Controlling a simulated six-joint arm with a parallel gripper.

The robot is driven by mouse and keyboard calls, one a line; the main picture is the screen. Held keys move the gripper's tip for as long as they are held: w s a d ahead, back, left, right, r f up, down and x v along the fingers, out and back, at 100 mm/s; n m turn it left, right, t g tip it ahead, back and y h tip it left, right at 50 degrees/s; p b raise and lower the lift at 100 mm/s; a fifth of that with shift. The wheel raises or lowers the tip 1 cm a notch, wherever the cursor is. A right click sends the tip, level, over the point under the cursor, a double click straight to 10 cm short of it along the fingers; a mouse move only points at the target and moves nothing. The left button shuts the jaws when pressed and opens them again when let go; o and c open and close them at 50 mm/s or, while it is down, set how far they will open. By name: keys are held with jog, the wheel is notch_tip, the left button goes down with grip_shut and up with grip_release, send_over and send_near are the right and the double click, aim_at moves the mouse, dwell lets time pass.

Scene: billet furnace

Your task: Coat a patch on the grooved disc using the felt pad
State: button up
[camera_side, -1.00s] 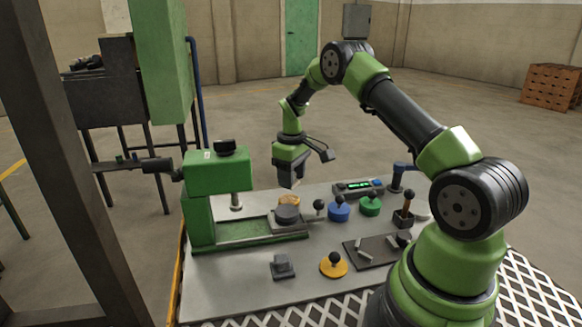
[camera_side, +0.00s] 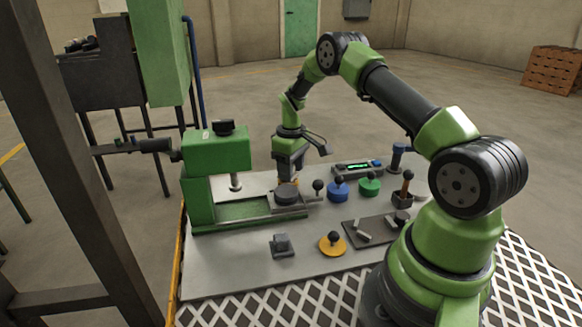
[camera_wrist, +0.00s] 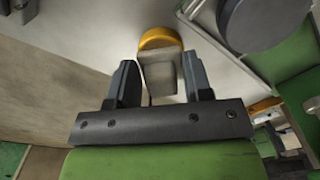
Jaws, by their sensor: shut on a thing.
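My gripper (camera_wrist: 162,85) is lowered at the back of the table, its jaws shut on a pale grey block (camera_wrist: 162,75). A yellow-orange rounded piece (camera_wrist: 160,38) shows at the block's far end; this appears to be the felt pad with its grip. In the side view my gripper (camera_side: 291,180) hides most of it. A dark round disc (camera_side: 287,193) sits on the green press's slide, just in front of my gripper. It also shows at top right in the wrist view (camera_wrist: 265,18). I cannot make out grooves on it.
The green press (camera_side: 217,155) stands left of my gripper. A blue knobbed disc (camera_side: 337,191), a green one (camera_side: 369,187) and a yellow one (camera_side: 331,244) lie to the right. A box with a lit display (camera_side: 357,170) stands behind.

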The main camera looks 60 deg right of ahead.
jog(key=shift+f, duration=0.65)
dwell(1.3)
jog(key=shift+r, duration=3.6)
